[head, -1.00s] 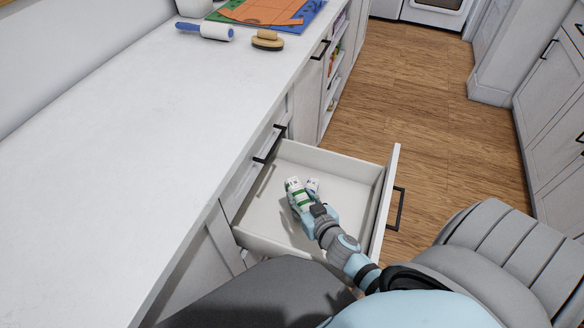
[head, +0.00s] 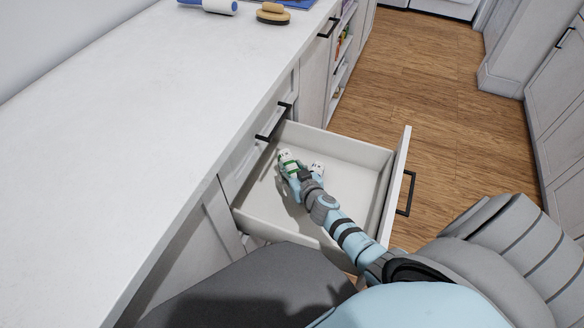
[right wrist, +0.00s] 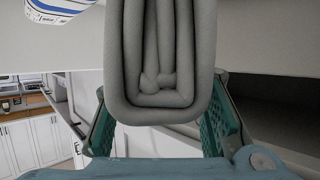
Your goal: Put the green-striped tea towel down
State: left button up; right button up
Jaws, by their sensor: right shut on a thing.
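The green-striped tea towel (head: 287,160) is white with green bands and sits in my right gripper (head: 292,172), inside the open drawer (head: 338,145). In the right wrist view the folded towel (right wrist: 163,60) looks grey, its layered end between the teal fingers of my right gripper (right wrist: 163,130), which is shut on it. I cannot tell whether it touches the drawer floor. My left gripper is not in view.
A white towel with blue stripes (right wrist: 58,8) shows in the right wrist view; a small white thing (head: 318,167) lies beside my gripper. The drawer floor is otherwise bare. The worktop (head: 150,130) is mostly clear, with a lint roller (head: 215,5) and a brush (head: 273,13) at its far end.

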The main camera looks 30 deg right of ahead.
jog(key=shift+f, duration=0.1)
jog(key=o, duration=1.2)
jog(key=shift+c, duration=0.2)
jog(key=shift+s+r, duration=0.1)
jog(key=shift+r, duration=0.3)
jog(key=p+v, duration=0.3)
jog(key=v, duration=0.8)
jog(key=shift+s, duration=0.4)
jog(key=shift+r, duration=0.15)
